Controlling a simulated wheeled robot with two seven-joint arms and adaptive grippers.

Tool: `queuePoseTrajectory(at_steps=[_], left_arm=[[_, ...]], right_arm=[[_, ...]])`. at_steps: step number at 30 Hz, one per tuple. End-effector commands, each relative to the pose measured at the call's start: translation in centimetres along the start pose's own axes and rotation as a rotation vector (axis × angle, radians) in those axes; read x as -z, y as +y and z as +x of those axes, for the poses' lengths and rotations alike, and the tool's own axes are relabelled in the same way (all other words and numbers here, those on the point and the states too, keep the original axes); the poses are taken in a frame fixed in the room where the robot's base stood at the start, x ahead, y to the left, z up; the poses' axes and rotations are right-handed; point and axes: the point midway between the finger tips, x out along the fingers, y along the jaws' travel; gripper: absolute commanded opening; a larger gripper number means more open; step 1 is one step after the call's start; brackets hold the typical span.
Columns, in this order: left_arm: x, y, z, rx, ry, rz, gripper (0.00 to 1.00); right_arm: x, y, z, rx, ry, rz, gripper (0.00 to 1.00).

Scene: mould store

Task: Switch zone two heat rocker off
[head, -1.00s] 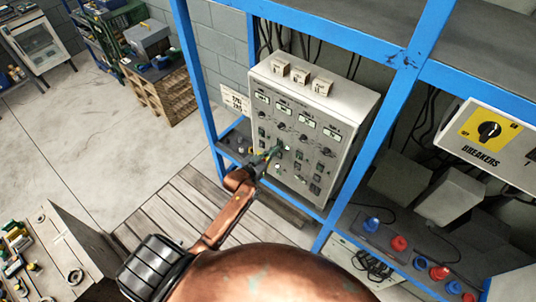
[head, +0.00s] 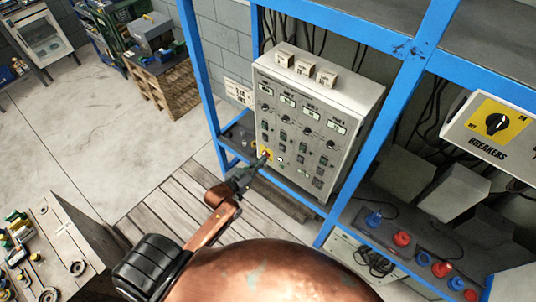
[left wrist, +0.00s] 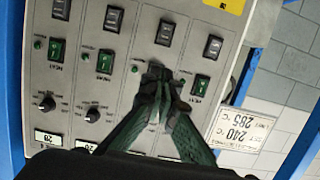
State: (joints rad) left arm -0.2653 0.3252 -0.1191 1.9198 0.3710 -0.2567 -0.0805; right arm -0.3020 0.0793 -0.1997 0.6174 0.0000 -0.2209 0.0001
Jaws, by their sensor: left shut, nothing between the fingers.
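The grey control cabinet (head: 345,115) stands on the blue rack, with columns of displays, knobs, green heat rockers and black switches. The zone two heat rocker (head: 283,135) is in the second column from the left in the head view; it is too small there to tell its position. In the left wrist view, where the panel appears upside down, my fingertips cover that rocker. My left gripper (head: 264,160) is shut and empty, its tips in front of the panel's lower left in the head view. It also shows in the left wrist view (left wrist: 160,75). My right gripper is not in view.
Neighbouring rockers sit close by, at the zone one column (left wrist: 200,85) and the zone three column (left wrist: 105,62). A printed card (left wrist: 240,130) hangs beside the cabinet. Blue rack posts (head: 200,80) frame the cabinet.

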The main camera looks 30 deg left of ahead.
Motion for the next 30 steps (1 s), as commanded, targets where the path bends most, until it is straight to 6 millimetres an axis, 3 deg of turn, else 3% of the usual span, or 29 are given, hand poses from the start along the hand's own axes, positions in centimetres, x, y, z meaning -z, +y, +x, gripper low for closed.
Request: queuePoseTrajectory(at_steps=[7, 25, 28, 30], left_arm=[[-0.5, -0.1, -2.1, 0.002, 0.0, 0.0, 0.0], [-0.7, -0.2, -2.2, 0.005, -0.003, -0.001, 0.0], [-2.6, -0.5, -2.1, 0.014, -0.029, -0.003, 0.0], [-5.6, -0.9, -1.9, 0.026, -0.068, -0.007, 0.0]], right_arm=[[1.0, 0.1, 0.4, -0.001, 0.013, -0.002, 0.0], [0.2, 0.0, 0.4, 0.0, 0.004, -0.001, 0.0], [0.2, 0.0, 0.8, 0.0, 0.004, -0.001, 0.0], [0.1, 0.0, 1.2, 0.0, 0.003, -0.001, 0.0]])
